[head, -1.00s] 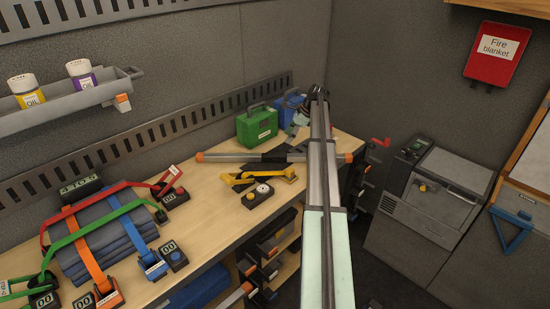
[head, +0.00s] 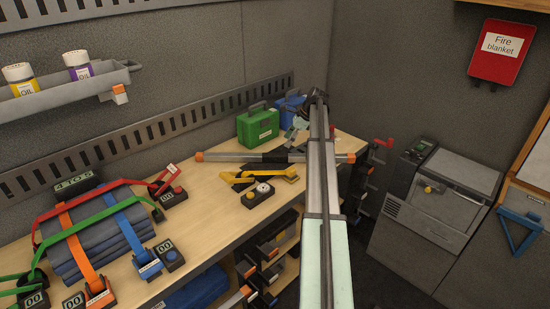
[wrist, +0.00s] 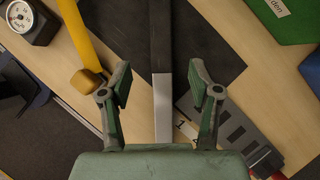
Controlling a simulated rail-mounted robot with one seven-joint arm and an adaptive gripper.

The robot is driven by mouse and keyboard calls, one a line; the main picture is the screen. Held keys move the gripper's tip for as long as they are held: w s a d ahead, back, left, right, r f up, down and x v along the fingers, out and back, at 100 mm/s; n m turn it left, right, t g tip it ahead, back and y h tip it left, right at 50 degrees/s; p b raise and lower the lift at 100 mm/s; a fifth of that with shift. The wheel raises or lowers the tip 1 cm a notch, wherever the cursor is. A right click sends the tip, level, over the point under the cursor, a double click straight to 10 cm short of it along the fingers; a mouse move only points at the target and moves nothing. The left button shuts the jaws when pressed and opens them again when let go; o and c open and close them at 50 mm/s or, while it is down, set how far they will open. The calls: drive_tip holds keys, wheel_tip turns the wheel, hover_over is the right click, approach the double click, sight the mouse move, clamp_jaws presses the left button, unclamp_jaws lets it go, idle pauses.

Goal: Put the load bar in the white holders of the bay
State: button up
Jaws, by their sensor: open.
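The load bar (head: 225,157) is a silver bar with orange ends and a black middle grip. It lies across the bench at its far end. In the wrist view the bar (wrist: 162,105) runs upright in the picture, black above and silver below. My gripper (wrist: 160,92) is open, with one finger on each side of the bar and clear gaps between. In the head view my gripper (head: 297,132) is just above the bar and partly hidden by my arm. I cannot make out the white holders.
A yellow-handled tool (head: 270,175) and a gauge (head: 258,195) lie in front of the bar. A green case (head: 257,126) and a blue case (head: 289,107) stand behind. Strapped grey pads (head: 98,240) fill the near left bench. Dark racks (head: 275,250) hang below its front edge.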

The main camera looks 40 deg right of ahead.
sight(276, 155)
drive_tip(key=x, duration=0.4)
drive_tip(key=shift+w+a+f+p, duration=0.1)
drive_tip(key=shift+a+f+p, duration=0.05)
drive_tip(key=shift+f+p, duration=0.15)
drive_tip(key=p+x, duration=0.1)
drive_tip(key=x, duration=0.3)
drive_tip(key=shift+w+a+p, duration=0.15)
drive_tip(key=shift+w+p, duration=0.1)
drive_tip(key=shift+p, duration=0.05)
drive_tip(key=shift+w+a+f, duration=0.1)
drive_tip(key=shift+a+f, duration=0.05)
drive_tip(key=shift+f, duration=0.3)
clamp_jaws()
